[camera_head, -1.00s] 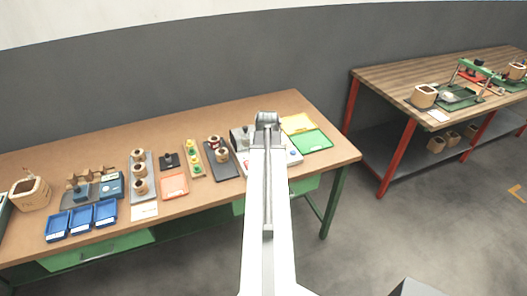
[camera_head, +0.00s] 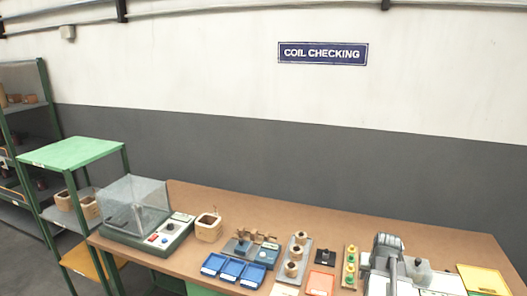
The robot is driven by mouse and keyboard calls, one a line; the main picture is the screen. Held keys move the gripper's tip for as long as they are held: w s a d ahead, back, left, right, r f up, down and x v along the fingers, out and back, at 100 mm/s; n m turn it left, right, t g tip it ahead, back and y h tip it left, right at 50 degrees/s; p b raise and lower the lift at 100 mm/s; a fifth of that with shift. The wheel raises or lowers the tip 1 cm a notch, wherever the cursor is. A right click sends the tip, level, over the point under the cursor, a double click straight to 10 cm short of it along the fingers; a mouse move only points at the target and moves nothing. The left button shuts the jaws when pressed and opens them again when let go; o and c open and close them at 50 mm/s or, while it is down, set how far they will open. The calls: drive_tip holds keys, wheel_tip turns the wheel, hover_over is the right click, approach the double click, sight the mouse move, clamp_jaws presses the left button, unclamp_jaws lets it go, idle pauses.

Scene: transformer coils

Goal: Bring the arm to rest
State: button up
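A grey jointed part of my own arm (camera_head: 385,262) shows at the bottom right, in front of the bench. It hides part of the bench top and some things behind it. My gripper is not in view, so its fingers cannot be seen. The wooden-topped bench (camera_head: 335,217) stands along the wall under a blue COIL CHECKING sign (camera_head: 322,53).
On the bench are a clear-covered tester (camera_head: 135,207), a coil in a square wooden body (camera_head: 208,227), blue trays (camera_head: 232,269), a grey rack of coils (camera_head: 297,258) and a yellow tray (camera_head: 483,280). A green-topped shelf stand (camera_head: 72,152) is at left.

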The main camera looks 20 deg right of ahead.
drive_tip(key=w+a+n+y, duration=0.1)
drive_tip(key=w+a+n, duration=0.3)
drive_tip(key=a, duration=1.1)
drive_tip(key=w+a+n+y, duration=0.1)
drive_tip(key=w+a, duration=0.5)
drive_tip(key=a, duration=0.8)
drive_tip(key=s+a+f+n+g, duration=0.1)
drive_tip(key=s+a+g, duration=0.2)
drive_tip(key=s+a, duration=0.4)
drive_tip(key=shift+s+a+f+n+g+y, duration=0.2)
drive_tip(key=shift+a+f+n+g+y, duration=0.15)
drive_tip(key=shift+a, duration=2.6)
drive_tip(key=shift+c, duration=0.9)
drive_tip(key=shift+d, duration=0.1)
